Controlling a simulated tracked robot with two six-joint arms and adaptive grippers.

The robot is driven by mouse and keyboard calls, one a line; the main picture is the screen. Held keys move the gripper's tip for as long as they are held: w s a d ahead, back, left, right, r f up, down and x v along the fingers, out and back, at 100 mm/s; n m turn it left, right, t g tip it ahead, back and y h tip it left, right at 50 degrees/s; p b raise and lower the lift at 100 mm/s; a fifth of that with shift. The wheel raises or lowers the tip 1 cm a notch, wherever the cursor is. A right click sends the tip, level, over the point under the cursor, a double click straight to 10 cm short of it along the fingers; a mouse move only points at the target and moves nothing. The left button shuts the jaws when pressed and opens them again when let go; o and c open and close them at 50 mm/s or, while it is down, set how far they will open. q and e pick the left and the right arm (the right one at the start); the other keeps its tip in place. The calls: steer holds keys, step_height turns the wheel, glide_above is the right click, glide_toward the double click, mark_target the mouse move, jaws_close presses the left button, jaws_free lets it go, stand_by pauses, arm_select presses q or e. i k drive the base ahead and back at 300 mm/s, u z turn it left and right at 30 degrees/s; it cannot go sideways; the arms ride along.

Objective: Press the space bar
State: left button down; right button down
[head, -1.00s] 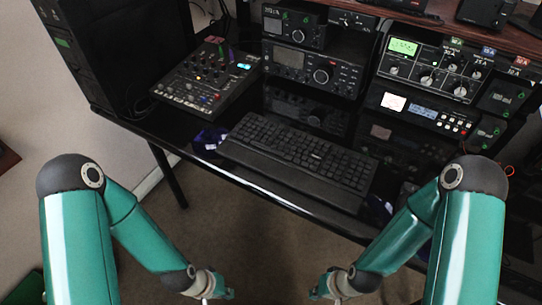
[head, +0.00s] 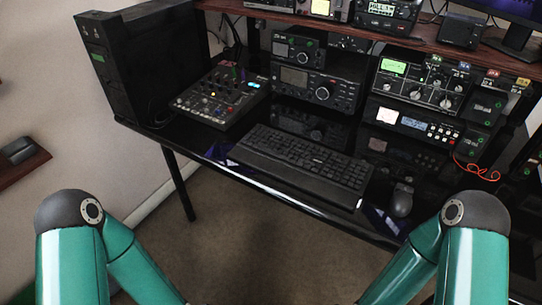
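A black keyboard (head: 305,160) lies on the glossy black desk (head: 215,152), with a wrist rest along its near edge. The space bar is too small and dark to pick out; the near rows of keys lie just beyond the wrist rest. My two teal arms come in from the lower left and lower right, well short of the desk's front edge. Both grippers are below the bottom of the picture, so their state is hidden. Nothing touches the keyboard.
A mouse (head: 402,199) sits right of the keyboard. A mixer (head: 219,95) stands behind left, with radios (head: 318,87) and a meter unit (head: 420,85) behind. A computer tower (head: 147,66) is at far left. A wooden shelf (head: 390,38) overhangs the back. Carpet (head: 245,225) is clear before the desk.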

mark_target(271, 151)
steer(key=u, duration=0.05)
steer(key=k, duration=0.95)
steer(key=u, duration=1.05)
steer(key=i, duration=2.4)
steer(key=z, duration=2.45)
